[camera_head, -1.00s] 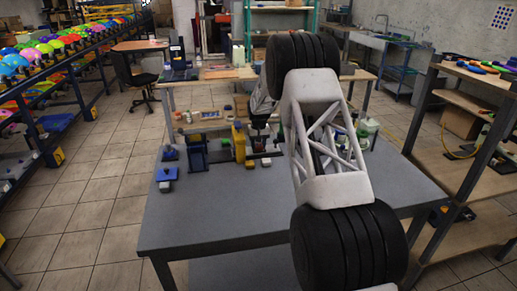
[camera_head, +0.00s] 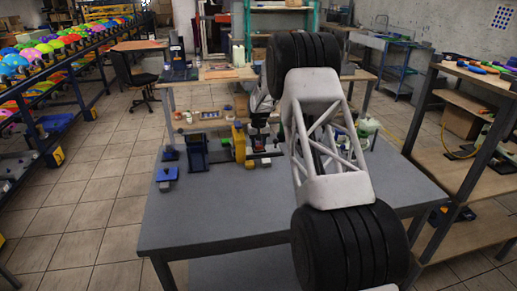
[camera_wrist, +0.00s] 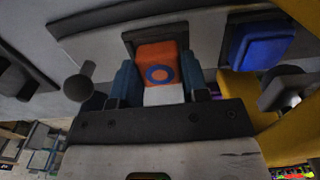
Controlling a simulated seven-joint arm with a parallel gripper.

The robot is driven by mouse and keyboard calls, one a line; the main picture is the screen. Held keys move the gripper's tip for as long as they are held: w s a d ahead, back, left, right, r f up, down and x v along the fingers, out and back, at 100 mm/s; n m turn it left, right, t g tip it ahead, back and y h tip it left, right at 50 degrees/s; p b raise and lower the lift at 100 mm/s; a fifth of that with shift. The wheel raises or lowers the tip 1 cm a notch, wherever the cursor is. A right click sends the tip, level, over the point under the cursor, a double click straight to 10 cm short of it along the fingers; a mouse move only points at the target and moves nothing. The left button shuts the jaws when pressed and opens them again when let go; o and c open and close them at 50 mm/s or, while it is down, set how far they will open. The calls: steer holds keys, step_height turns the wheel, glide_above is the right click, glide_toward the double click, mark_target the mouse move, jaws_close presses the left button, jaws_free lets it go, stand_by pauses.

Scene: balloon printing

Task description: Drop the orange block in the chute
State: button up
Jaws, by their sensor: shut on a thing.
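The orange block (camera_wrist: 156,56) shows in the wrist view, with a blue ring on its face and a pale part below. My gripper (camera_wrist: 158,78) is shut on it, with a blue fingertip on each side. Behind the block is a dark rectangular frame or opening (camera_wrist: 129,42) in a grey surface; I cannot tell whether this is the chute, or whether the block touches it. In the head view, my gripper (camera_head: 260,122) is small and dark beside a yellow machine (camera_head: 239,143), and the block cannot be made out there.
A blue piece (camera_wrist: 262,45) and yellow parts (camera_wrist: 238,88) lie right of the block in the wrist view. A dark round knob (camera_wrist: 78,88) stands to the left. In the head view, a dark blue stand (camera_head: 196,153) is on the grey table (camera_head: 220,215), whose front is clear.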

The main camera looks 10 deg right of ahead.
steer(key=shift+r, duration=0.35)
stand_by(0.6)
steer(key=shift+r, duration=3.05)
steer(key=shift+s+a+r, duration=0.15)
steer(key=shift+s+r, duration=0.3)
steer(key=shift+r, duration=0.1)
steer(key=s+a+r, duration=0.3)
steer(key=s+r, duration=0.3)
steer(key=s, duration=0.1)
steer(key=s+a+r, duration=0.3)
steer(key=s+r, duration=0.3)
steer(key=s, duration=0.1)
steer(key=w+a, duration=0.4)
steer(key=a, duration=0.7)
steer(key=w+a+r, duration=0.1)
steer(key=w+a, duration=0.3)
steer(key=a, duration=0.7)
steer(key=shift+a+r, duration=0.15)
steer(key=shift+a, duration=0.2)
steer(key=shift+f, duration=0.25)
